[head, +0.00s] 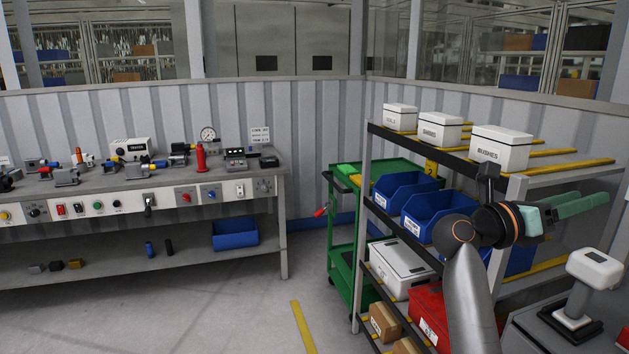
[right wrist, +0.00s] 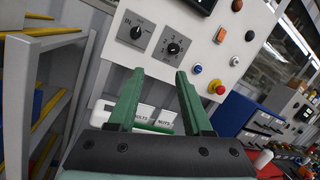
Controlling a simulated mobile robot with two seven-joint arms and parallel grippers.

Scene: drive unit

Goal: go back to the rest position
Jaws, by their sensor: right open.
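My right gripper (head: 572,206) is raised at the right of the head view, in front of the shelf rack (head: 512,190). Its green fingers point to the right, apart and with nothing between them. In the right wrist view the two green fingers (right wrist: 160,102) also stand open and empty, facing a pale panel (right wrist: 195,50) with dials and buttons. My grey right arm rises from the bottom of the head view. My left gripper is not in the head view.
The rack holds white boxes (head: 500,148), blue bins (head: 440,216) and a red case (head: 430,312) close to my right arm. A green cart (head: 343,240) stands behind it. A workbench (head: 262,172) with devices lies left. The floor (head: 220,310) between is clear.

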